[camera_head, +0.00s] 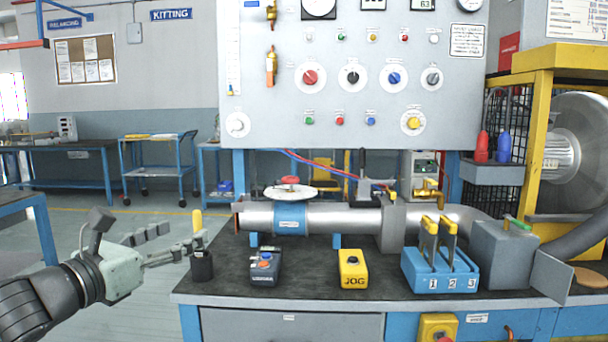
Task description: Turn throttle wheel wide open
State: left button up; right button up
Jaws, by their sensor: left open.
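A flat white wheel (291,193) with a red hub sits on top of the silver pipe (340,217), above a blue collar (290,218); it looks like the throttle wheel. No position mark on it can be made out. My left gripper (175,240) reaches in from the left, left of the bench front corner. It is open and empty, its fingers pointing right. It is apart from the wheel, lower and to its left. Its fingertips overlap in the picture with a black holder (202,267) that has a yellow-topped handle (197,219); contact cannot be told. My right gripper is not in view.
On the bench stand a dark button box (265,267), a yellow JOG box (353,269), a blue lever block (439,272) with yellow-topped levers and a grey box (503,253). A grey panel (350,135) with knobs and gauges rises behind the pipe.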

aim_at(290, 180)
jog(key=i+l, duration=0.25)
jog(key=i, duration=0.15)
jog(key=i+l, duration=0.2)
jog(key=i, duration=0.15)
jog(key=i+l, duration=0.25)
jog(key=i, duration=0.15)
